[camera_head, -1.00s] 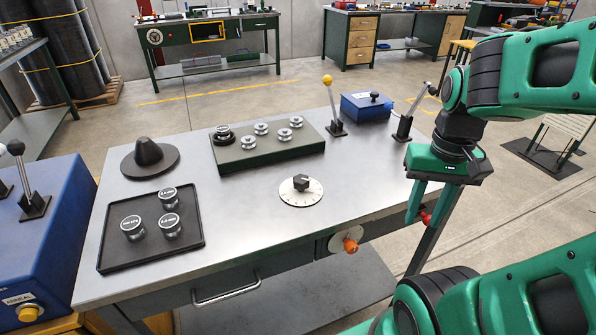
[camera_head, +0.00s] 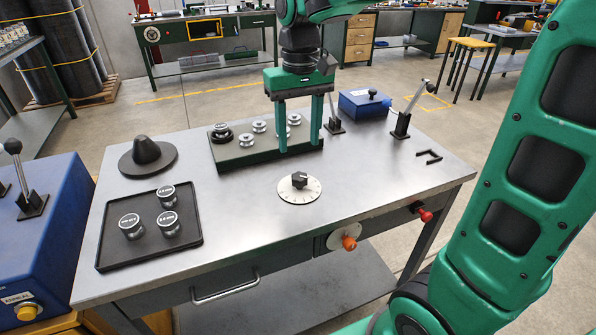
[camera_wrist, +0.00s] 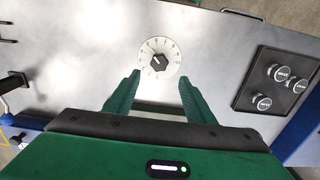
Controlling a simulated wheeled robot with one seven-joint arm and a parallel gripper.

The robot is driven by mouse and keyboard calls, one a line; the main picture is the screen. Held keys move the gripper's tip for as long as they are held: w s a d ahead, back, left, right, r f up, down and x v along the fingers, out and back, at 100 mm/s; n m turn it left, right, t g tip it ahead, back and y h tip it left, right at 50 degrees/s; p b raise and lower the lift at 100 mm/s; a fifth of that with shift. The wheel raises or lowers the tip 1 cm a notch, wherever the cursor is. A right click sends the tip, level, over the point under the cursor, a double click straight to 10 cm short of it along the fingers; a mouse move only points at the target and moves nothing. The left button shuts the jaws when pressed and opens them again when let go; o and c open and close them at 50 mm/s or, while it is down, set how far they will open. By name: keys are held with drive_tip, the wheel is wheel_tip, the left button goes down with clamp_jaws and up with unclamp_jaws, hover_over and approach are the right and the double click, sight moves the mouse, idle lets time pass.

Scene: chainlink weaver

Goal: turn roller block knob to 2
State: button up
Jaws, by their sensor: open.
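A white round dial (camera_head: 288,194) with a black knob (camera_head: 299,180) at its centre lies on the metal table. In the wrist view, the dial (camera_wrist: 171,46) shows marks around the rim, too small to read surely, and the knob (camera_wrist: 158,62) sits in its middle.
A black tray (camera_head: 108,257) with three silver jars is at the left, a dark cone (camera_head: 147,152) behind it. Levers and a blue box (camera_head: 364,108) stand at the back right. An orange knob (camera_head: 349,243) juts from the front. The table around the dial is clear.

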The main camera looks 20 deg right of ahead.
sight(300, 176)
wheel_tip(300, 176, down, 10)
drive_tip(key=shift+f, duration=0.15)
idle(0.3)
drive_tip(key=shift+d, duration=0.15)
drive_tip(key=c, duration=1.1)
